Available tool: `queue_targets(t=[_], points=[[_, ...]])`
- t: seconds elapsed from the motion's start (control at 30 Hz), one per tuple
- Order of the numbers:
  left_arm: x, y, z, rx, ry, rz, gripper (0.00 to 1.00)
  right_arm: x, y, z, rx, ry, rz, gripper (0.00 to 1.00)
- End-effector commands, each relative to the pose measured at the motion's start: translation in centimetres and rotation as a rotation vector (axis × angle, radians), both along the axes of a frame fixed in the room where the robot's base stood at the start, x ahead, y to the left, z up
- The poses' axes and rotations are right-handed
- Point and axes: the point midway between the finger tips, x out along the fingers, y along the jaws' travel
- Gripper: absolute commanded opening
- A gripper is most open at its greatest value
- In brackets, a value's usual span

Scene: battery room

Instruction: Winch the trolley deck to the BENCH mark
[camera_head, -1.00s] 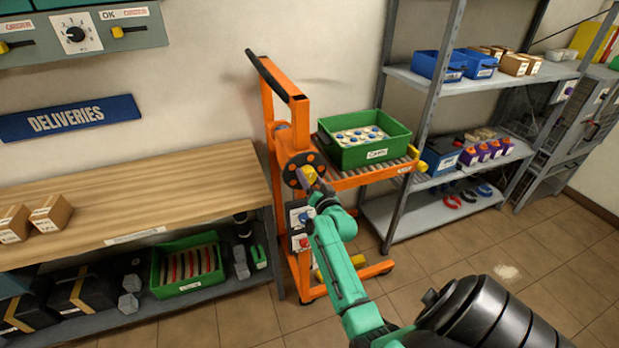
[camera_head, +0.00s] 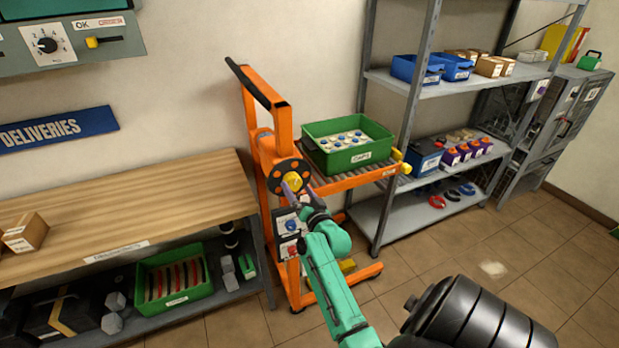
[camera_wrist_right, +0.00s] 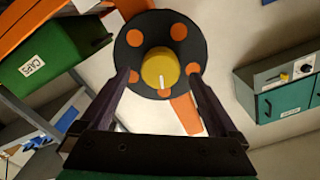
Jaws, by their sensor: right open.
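The orange trolley (camera_head: 269,98) stands between the bench and the shelving. Its roller deck (camera_head: 343,182) carries a green crate labelled CAPS (camera_head: 349,156). On the mast is a black winch wheel with orange holes (camera_head: 277,176) and a yellow centre knob (camera_head: 293,181), which also shows in the right wrist view (camera_wrist_right: 158,72). My right gripper (camera_head: 300,190) is at the wheel, its fingers apart on either side of the knob in the wrist view (camera_wrist_right: 165,82). I cannot tell whether they touch it. A BENCH mark is not readable. My left gripper is out of view.
The wooden bench (camera_head: 150,205) holds a cardboard box and has a green crate (camera_head: 175,287) on its lower shelf. Grey shelving (camera_head: 385,218) stands close right of the trolley.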

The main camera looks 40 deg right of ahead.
Motion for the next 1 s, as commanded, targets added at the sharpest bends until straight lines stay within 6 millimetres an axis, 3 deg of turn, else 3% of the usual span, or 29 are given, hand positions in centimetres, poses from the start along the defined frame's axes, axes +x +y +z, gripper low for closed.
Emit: queue_targets(t=[0.2, 0.4, 1.0], points=[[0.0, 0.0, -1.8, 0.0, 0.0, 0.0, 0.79, -6.2, 2.1, -0.7, 0.002, 0.005, -0.001, 0.96], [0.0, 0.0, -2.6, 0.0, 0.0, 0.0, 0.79, -9.9, 3.4, -0.4, 0.001, 0.003, 0.0, 0.96], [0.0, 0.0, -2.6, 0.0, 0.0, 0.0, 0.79, -10.5, 3.7, 0.0, 0.0, 0.0, 0.0, 0.96]])
